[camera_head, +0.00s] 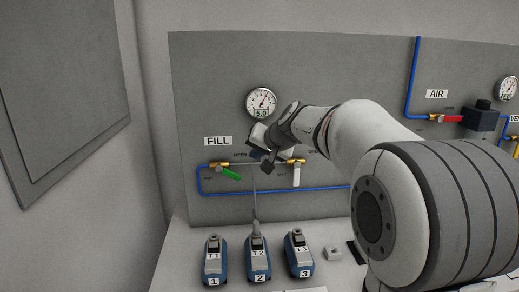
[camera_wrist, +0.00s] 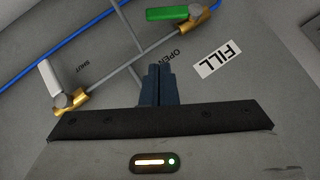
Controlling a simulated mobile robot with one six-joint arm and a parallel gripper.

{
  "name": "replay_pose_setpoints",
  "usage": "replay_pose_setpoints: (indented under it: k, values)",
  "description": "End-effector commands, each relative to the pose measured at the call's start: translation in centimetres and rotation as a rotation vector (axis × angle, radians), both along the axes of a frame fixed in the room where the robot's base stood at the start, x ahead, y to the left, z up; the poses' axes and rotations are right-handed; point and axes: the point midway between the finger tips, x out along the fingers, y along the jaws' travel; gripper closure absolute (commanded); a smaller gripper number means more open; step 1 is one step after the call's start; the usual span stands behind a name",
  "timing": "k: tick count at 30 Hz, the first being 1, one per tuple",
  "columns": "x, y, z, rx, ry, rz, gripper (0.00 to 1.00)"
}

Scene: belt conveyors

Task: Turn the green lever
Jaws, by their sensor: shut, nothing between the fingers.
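The green lever (camera_head: 230,174) sits on a brass valve under the FILL label (camera_head: 217,141) on the grey panel. It slants down to the right from its pivot, between the pipe line and the lower blue pipe. In the wrist view the green lever (camera_wrist: 172,14) is at the top, beyond the fingertips and apart from them. My gripper (camera_head: 267,165) is in front of the panel, right of the green lever. In the wrist view my gripper (camera_wrist: 157,70) is shut, with its dark fingers together and nothing between them.
A white lever (camera_head: 296,176) hangs down from a second brass valve on the right; it also shows in the wrist view (camera_wrist: 48,77). A gauge (camera_head: 262,102) is above. Blue numbered devices (camera_head: 257,258) stand on the bench below. A red lever (camera_head: 452,118) is farther right.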

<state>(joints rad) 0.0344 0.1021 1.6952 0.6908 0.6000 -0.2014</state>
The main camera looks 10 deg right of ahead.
Motion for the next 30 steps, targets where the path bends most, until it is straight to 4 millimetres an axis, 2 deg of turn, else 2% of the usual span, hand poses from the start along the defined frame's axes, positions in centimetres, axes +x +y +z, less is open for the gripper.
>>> replay_pose_setpoints:
  k: [8, 12, 16, 30]
  values:
    - [4.3, 2.1, -3.7, 0.0, 0.003, 0.0, 1.0]
    - [4.1, 3.2, -5.5, -0.001, 0.001, 0.0, 1.0]
    - [4.1, 3.7, -6.5, -0.001, 0.0, 0.0, 1.0]
    - [4.1, 3.8, -6.9, -0.001, -0.002, -0.001, 1.0]
